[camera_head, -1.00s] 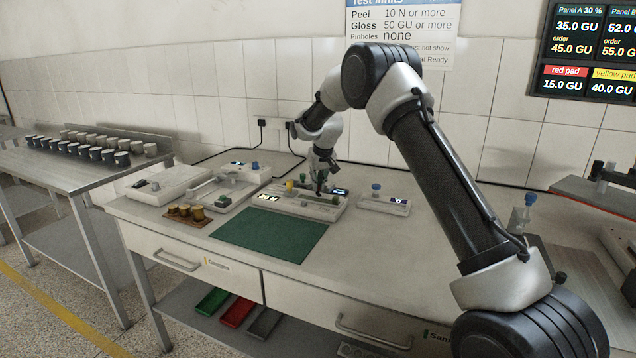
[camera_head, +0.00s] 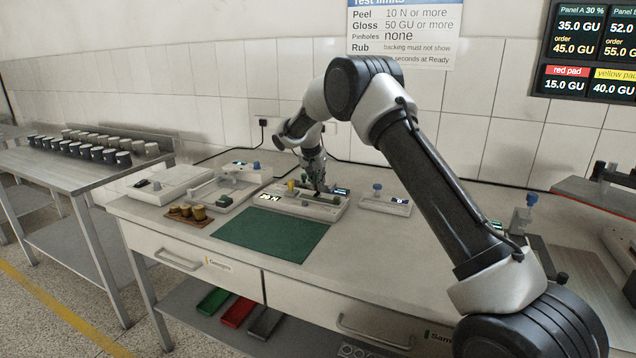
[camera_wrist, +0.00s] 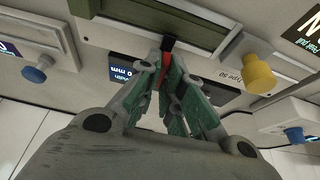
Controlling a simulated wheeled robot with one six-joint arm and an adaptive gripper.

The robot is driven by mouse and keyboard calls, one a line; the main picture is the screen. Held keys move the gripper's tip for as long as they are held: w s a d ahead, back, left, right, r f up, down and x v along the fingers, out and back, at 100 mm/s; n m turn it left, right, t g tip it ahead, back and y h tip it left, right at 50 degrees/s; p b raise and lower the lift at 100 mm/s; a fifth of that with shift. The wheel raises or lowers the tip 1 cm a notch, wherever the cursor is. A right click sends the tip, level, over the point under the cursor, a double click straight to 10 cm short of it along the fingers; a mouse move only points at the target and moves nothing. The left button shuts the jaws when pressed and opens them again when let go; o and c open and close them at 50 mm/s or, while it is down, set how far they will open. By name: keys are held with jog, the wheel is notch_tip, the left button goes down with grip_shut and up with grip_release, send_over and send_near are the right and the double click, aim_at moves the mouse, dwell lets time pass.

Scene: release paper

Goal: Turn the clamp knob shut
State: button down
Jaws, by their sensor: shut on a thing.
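The test device (camera_head: 285,207) is a long pale box with a display, standing behind the green mat. My gripper (camera_head: 317,190) points down at the right part of this device. In the wrist view my gripper (camera_wrist: 167,52) has its green-padded fingers together at the device's edge. A yellow knob (camera_wrist: 257,75) stands apart from the fingers, on the same device, and also shows in the head view (camera_head: 291,185).
A device with a blue knob (camera_head: 377,187) stands close on the right. Another device (camera_head: 240,172) and a brown tray (camera_head: 186,219) with yellowish pieces are on the left. The green mat (camera_head: 270,235) in front is bare. A tiled wall stands behind.

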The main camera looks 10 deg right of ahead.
dwell(0.5)
jog(key=c, duration=1.6)
grip_release()
jog(key=shift+o, duration=0.2)
jog(key=v, duration=1.2)
jog(key=shift+w, duration=0.1)
